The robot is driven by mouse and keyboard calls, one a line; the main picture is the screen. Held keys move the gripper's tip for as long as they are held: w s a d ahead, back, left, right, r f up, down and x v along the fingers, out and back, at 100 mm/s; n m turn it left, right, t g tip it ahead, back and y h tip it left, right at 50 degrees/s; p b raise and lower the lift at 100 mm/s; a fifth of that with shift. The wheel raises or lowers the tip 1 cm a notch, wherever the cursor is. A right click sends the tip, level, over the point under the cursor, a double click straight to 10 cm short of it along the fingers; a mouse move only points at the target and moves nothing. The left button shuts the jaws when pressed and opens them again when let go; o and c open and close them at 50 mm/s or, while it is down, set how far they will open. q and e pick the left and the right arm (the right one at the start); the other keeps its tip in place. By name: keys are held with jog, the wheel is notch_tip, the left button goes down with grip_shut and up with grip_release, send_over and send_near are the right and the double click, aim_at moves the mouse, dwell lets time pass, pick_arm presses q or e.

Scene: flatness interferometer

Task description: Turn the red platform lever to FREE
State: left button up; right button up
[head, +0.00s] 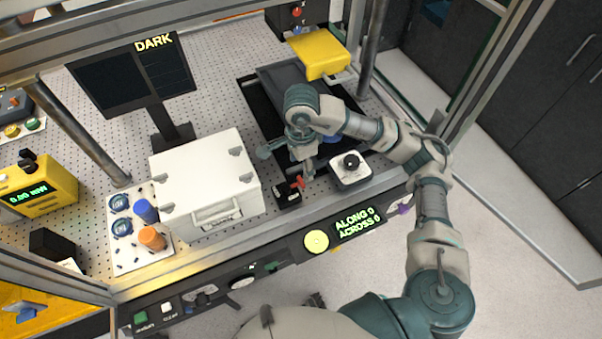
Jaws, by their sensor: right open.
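The red platform lever (298,183) sits on a small black block (287,196) near the front edge of the optical table, right of the white case. The label on the block is too small to read, so I cannot tell which setting the lever points to. My right gripper (287,163) is open and empty, reaching down just behind and above the lever. One finger spreads to the left and the other hangs close to the lever. I cannot tell whether it touches the lever. My left gripper is not in view.
A white case (207,180) stands left of the lever, and a white box with a black knob (350,168) stands right. A black stage lies behind, below a yellow head (319,52). A monitor (133,76) reads DARK. A front display (356,223) reads ALONG 0, ACROSS 0.

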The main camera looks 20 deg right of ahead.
aim_at(301, 179)
notch_tip(301, 179, up, 6)
jog(key=shift+f, duration=0.1)
dwell(0.5)
